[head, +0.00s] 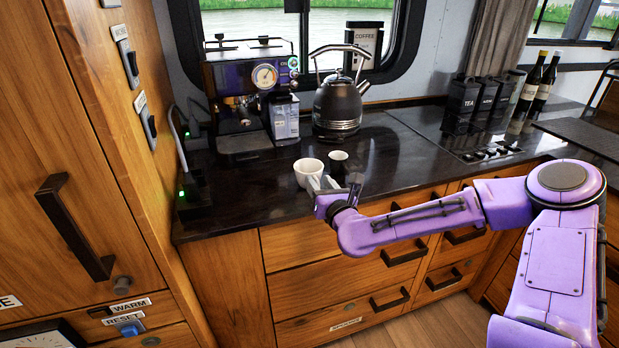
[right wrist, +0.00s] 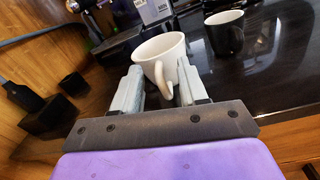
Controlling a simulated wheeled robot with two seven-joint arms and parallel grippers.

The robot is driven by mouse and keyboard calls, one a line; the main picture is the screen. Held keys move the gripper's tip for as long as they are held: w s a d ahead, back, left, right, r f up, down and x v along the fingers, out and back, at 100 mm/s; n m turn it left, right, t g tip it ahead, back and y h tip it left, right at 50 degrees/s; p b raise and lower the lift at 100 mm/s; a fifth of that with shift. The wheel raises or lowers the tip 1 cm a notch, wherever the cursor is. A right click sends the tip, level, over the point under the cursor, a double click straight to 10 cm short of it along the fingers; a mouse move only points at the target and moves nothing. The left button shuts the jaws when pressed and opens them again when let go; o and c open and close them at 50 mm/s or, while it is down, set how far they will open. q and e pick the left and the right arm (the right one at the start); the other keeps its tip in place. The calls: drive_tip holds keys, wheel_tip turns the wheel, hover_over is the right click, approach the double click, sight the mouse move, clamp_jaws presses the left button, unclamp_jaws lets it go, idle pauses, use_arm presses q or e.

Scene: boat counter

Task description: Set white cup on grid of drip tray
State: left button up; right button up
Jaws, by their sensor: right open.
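The white cup (head: 307,170) stands upright on the dark counter near its front edge. It also shows in the right wrist view (right wrist: 158,52), its handle facing my gripper. My right gripper (head: 328,184) is open at the cup; in the right wrist view its two grey fingers (right wrist: 160,88) are apart, with the cup's handle between them. I cannot tell whether they touch the cup. The drip tray (head: 245,144) is at the foot of the espresso machine (head: 258,78), left of and behind the cup, with nothing on its grid. My left gripper is not in view.
A small black cup (head: 338,160) stands just right of the white cup, also seen in the right wrist view (right wrist: 225,32). A milk carton (head: 284,116) and a kettle (head: 338,105) stand behind. Counter between the cup and the drip tray is clear.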

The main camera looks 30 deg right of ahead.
drive_tip(key=shift+w, duration=0.7)
drive_tip(key=shift+s+d, duration=0.1)
drive_tip(key=shift+s, duration=0.05)
drive_tip(key=shift+c, duration=0.6)
clamp_jaws()
drive_tip(key=shift+r, duration=0.15)
